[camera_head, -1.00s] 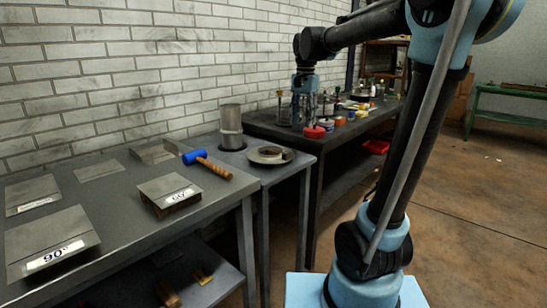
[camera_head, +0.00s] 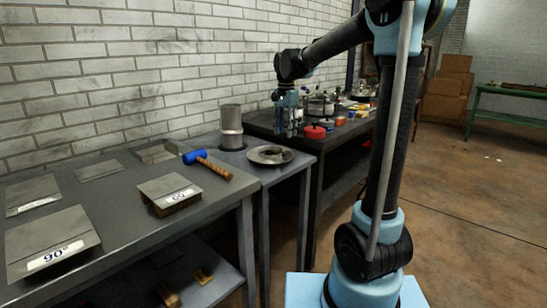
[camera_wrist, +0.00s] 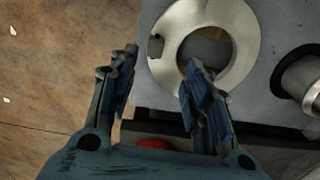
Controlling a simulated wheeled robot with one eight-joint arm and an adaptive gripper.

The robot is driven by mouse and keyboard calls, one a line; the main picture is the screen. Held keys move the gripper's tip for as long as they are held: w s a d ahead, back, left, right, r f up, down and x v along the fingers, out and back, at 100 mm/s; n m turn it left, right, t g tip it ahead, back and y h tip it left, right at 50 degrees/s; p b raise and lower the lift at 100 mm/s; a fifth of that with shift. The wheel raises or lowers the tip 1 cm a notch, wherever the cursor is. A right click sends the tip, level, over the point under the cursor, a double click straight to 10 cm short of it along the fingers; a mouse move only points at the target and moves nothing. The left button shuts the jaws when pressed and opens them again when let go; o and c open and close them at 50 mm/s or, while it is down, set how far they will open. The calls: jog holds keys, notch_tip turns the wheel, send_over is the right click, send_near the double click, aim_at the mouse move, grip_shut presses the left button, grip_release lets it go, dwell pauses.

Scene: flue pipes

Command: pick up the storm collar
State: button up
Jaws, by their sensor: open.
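The storm collar (camera_head: 270,155) is a wide metal ring with a raised centre. It lies on the small grey table beside an upright metal pipe. It also shows in the wrist view (camera_wrist: 242,28) as a pale ring with a dark tab on its left side. My gripper (camera_head: 290,135) is open and empty, above and to the right of the collar in the head view. In the wrist view my gripper (camera_wrist: 160,68) has one finger overlapping the ring's lower part and the other left of the table edge. The height gap cannot be told exactly.
The upright pipe (camera_head: 231,125) stands behind the collar and also shows at the right of the wrist view (camera_wrist: 302,75). A blue mallet (camera_head: 205,164) lies to the left. A dark bench holds a red tin (camera_head: 315,132) and several jars. The small table's right edge is close.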

aim_at(287, 151)
notch_tip(287, 151, down, 4)
jog(key=shift+r, duration=0.1)
jog(key=shift+s+d+f, duration=0.1)
jog(key=shift+d+f, duration=0.1)
jog(key=shift+f, duration=1.15)
jog(key=shift+d+f, duration=0.15)
jog(key=shift+f, duration=1.15)
grip_shut()
